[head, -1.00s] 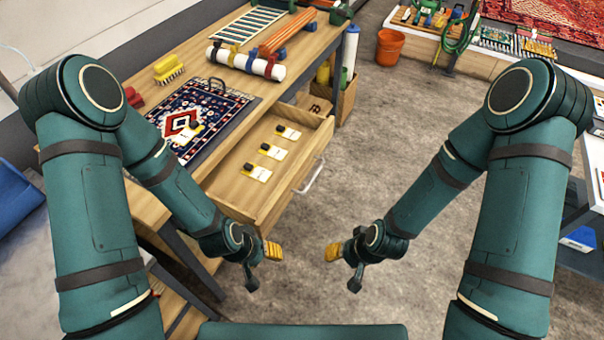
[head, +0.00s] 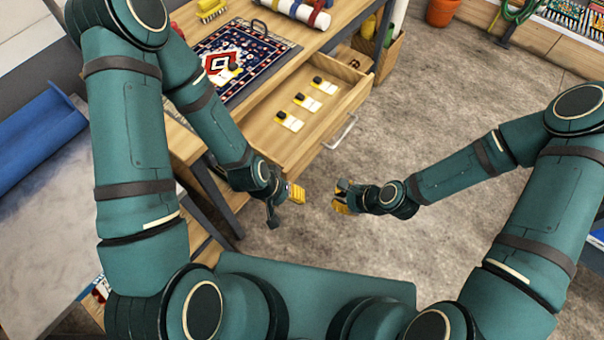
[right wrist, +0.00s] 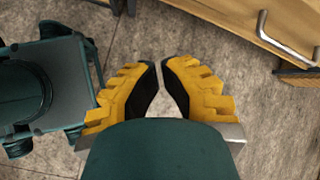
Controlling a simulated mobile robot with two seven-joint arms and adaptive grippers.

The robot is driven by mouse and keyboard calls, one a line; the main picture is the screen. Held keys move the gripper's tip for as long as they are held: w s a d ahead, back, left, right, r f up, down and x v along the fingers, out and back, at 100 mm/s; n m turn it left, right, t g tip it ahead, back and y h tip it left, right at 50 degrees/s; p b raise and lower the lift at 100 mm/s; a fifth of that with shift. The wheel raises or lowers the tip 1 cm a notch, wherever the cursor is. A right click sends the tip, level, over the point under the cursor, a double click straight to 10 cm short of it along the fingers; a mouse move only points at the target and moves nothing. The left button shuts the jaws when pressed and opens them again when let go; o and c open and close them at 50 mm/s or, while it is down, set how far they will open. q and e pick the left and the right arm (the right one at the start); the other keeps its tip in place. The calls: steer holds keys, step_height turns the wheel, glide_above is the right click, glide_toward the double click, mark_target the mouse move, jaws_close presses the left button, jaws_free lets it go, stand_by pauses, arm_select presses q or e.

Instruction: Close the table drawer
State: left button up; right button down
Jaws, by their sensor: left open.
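The table drawer (head: 349,106) is pulled out from the wooden table's side. Its silver bar handle (head: 341,131) is on its front, and it also shows in the right wrist view (right wrist: 283,42). Several black pieces on white-and-yellow cards lie in the drawer. My left gripper (head: 297,193) is open and empty by the drawer's near front corner; contact cannot be told. My right gripper (head: 342,196) is empty, beyond the handle on the floor side and apart from it. In the right wrist view its yellow fingertips (right wrist: 160,63) lean close together with a narrow gap.
A wooden bin (head: 385,60) with bottles stands past the drawer. An orange bucket (head: 441,11) is farther back. Grey floor (head: 440,95) right of the drawer is clear.

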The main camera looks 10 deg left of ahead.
steer(key=w+a+r+m+y, duration=0.1)
steer(key=w+a+m, duration=0.1)
steer(key=m, duration=0.4)
glide_toward(295, 176)
steer(key=shift+t, duration=0.4)
steer(key=x, duration=0.4)
steer(key=s+x, duration=0.1)
steer(key=x, duration=0.1)
steer(key=shift+d+f, duration=0.2)
steer(key=shift+f, duration=0.15)
arm_select(q)
steer(key=shift+w+f, duration=0.1)
arm_select(e)
steer(key=shift+w+a, duration=0.25)
steer(key=shift+a, duration=0.15)
